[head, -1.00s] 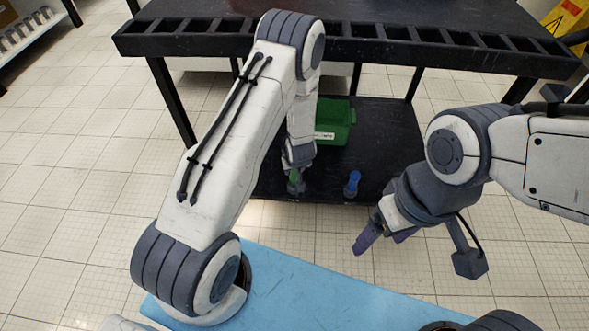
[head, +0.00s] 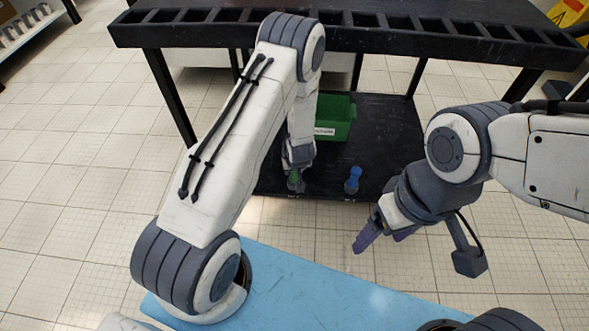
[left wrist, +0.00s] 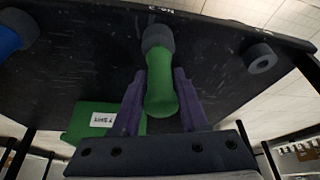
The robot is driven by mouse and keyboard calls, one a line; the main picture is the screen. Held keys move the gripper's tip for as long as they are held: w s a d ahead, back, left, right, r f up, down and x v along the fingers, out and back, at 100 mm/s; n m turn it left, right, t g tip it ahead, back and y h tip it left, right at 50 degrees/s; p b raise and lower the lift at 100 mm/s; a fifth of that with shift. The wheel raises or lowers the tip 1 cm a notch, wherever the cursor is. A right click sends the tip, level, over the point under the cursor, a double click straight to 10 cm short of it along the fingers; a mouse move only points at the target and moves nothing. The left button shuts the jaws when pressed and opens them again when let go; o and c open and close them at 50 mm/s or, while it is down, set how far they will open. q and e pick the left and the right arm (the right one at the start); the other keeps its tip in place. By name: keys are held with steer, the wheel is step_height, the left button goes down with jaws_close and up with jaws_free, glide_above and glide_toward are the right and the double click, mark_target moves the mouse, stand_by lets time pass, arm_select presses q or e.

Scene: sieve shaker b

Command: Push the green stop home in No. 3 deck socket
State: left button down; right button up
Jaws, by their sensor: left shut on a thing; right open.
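The green stop (left wrist: 160,85) is held between the purple fingers of my left gripper (left wrist: 158,76) in the left wrist view. Its far end meets a grey collar, the deck socket (left wrist: 157,38), in line with it. A partly cut-off "No. 3" marking shows at the deck edge behind it. I cannot tell how deep the stop sits. In the head view the green stop (head: 293,174) shows small at the dark lower deck (head: 385,150), partly hidden by my left gripper. My right gripper (head: 384,237) is open and empty, in front of the deck at the right.
A blue stop (head: 353,178) stands in a neighbouring socket to the right. An empty grey socket (left wrist: 262,57) shows in the left wrist view. A labelled green bin (head: 336,118) stands behind on the deck. The slotted black upper shelf (head: 420,40) overhangs the deck.

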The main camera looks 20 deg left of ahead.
arm_select(q)
steer(key=shift+f, duration=0.45)
steer(key=shift+c, duration=1.8)
jaws_free()
steer(key=p+v, duration=0.4)
steer(key=v, duration=0.6)
steer(key=shift+r, duration=0.2)
steer(key=shift+s, duration=0.1)
